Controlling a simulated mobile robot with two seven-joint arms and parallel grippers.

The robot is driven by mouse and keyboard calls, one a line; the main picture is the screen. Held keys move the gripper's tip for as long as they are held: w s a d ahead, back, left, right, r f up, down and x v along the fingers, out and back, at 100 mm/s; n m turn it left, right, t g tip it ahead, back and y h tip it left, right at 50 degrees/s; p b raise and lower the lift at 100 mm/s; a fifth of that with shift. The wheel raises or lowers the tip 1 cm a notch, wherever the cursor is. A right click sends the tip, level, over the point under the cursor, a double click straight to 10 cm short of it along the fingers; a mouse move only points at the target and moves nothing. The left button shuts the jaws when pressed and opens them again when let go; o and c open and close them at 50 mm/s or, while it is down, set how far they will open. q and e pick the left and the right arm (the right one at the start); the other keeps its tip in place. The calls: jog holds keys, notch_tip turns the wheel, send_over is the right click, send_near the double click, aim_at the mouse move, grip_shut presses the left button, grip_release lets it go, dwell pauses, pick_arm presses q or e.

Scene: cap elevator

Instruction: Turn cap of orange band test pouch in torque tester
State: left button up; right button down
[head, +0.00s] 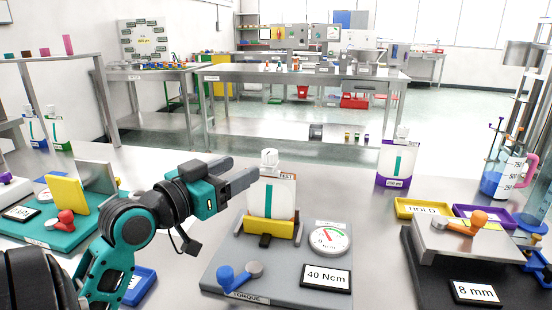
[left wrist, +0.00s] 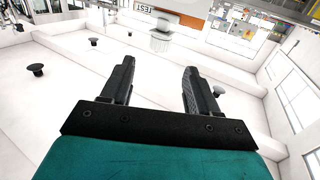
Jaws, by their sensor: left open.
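The test pouch (head: 272,203) stands upright in the yellow clamp of the torque tester (head: 238,278), with a thin orange band and a TEST label near its top. Its white ribbed cap (head: 269,158) is on top and also shows in the left wrist view (left wrist: 160,41), beyond the fingertips. My left gripper (head: 243,169) is open and empty, just left of the cap, with its fingers pointing toward it. The left wrist view shows both fingers apart (left wrist: 158,66). The tester has a round dial (head: 329,239), a 40 Ncm sign (head: 327,277) and a blue-knobbed lever (head: 226,276). My right gripper is out of view.
A purple-banded pouch (head: 397,163) stands behind, to the right. A yellow HOLD tray (head: 423,208) and an 8 mm station (head: 465,245) with an orange-knobbed lever are at right. A teal station (head: 68,230) is at left. Bare table lies behind the tester.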

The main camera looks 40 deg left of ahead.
aim_at(275, 151)
pick_arm(q)
jog(key=w, duration=1.2)
jog(key=shift+a, duration=0.25)
jog(key=shift+c, duration=0.3)
jog(key=c, duration=0.9)
